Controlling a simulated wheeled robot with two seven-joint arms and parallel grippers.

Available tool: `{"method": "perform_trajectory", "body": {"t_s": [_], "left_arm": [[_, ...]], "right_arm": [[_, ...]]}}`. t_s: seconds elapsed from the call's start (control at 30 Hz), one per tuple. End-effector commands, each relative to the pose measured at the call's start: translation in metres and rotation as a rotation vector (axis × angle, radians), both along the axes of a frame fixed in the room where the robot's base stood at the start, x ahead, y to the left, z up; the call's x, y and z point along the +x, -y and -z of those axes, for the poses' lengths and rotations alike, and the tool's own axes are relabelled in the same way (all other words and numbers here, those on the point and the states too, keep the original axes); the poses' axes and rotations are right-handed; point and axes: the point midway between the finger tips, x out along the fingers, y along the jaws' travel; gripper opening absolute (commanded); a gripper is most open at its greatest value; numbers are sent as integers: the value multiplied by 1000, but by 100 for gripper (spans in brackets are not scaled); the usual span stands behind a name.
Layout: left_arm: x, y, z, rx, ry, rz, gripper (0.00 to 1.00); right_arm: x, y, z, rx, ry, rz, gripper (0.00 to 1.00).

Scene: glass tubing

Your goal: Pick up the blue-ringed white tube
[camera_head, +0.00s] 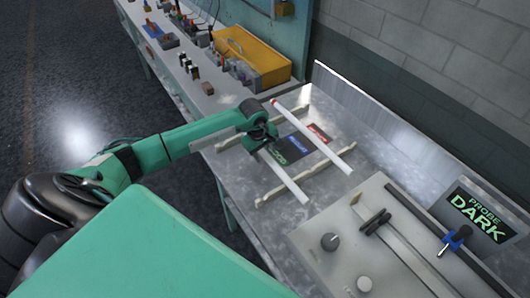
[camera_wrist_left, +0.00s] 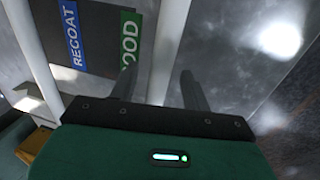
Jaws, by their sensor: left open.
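A white tube (camera_head: 288,180) lies on the bench by the green label, its far end hidden under my left gripper. My left gripper (camera_head: 262,142) is open over that end. In the left wrist view, the same tube (camera_wrist_left: 170,45) passes between the two open fingers (camera_wrist_left: 160,88); I cannot tell how far down the fingers reach. No blue ring shows on its visible part. A second white tube (camera_head: 318,141) with a red end lies farther right, roughly parallel. It appears to be the pale tube at left in the wrist view (camera_wrist_left: 38,55). My right gripper is out of view.
Pale notched rails (camera_head: 292,172) run under the tubes. A dark mat has green, blue (camera_head: 298,142) and red (camera_head: 318,132) labels. A grey probe machine (camera_head: 350,245) stands at the near right, a yellow box (camera_head: 255,52) and small tools farther back. A metal wall (camera_head: 375,115) bounds the right side.

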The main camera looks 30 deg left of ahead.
Motion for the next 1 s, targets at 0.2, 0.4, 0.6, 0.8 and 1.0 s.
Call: {"method": "perform_trajectory", "body": {"t_s": [0.2,0.4,0.6,0.8,1.0], "left_arm": [[0,0,0,0,0,0,36],[0,0,0,0,0,0,0],[0,0,0,0,0,0,0],[0,0,-6,0,1,0,0],[1,-1,-32,1,5,2,0]], "right_arm": [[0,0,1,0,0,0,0],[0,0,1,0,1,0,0],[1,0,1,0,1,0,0],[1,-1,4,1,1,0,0],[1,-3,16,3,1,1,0]]}}
